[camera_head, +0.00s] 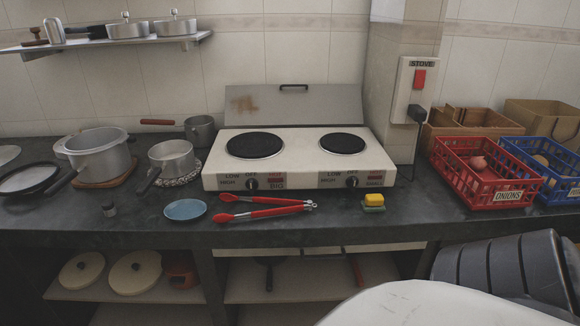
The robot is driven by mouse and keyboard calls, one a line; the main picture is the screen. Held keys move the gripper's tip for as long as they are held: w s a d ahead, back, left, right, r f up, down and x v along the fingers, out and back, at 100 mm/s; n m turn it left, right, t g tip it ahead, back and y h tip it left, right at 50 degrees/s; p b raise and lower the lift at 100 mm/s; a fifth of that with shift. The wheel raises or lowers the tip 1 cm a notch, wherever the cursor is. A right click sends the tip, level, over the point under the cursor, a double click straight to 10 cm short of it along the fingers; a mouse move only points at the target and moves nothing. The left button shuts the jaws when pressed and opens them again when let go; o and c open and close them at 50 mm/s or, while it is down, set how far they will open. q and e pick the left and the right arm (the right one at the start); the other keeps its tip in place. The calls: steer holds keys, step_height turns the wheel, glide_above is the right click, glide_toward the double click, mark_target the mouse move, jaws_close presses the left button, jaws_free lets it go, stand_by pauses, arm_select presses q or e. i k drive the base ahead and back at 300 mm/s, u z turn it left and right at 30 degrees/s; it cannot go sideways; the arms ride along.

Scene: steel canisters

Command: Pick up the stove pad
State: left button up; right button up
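Nothing in view is plainly marked as the stove pad. A small yellow and green scouring sponge (373,201) lies on the dark counter, just in front of the stove's right side. The white two-burner stove (300,164) has black round hotplates, a left one (255,145) and a right one (342,143), and its grey lid stands raised behind. A brown pad (108,179) lies under the large pot at the left. A patterned round pad (180,180) lies under the smaller pot. Neither of my grippers shows in this view.
Red tongs (262,208) and a blue plate (185,209) lie before the stove. A large pot (100,155) and a smaller saucepan (172,158) stand left. A red crate (478,175) and a blue crate (553,170) stand right. Bare counter surrounds the sponge.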

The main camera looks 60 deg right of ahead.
mark_target(375, 203)
steer(key=u, duration=0.7)
steer(key=k, duration=1.25)
steer(key=z, duration=0.85)
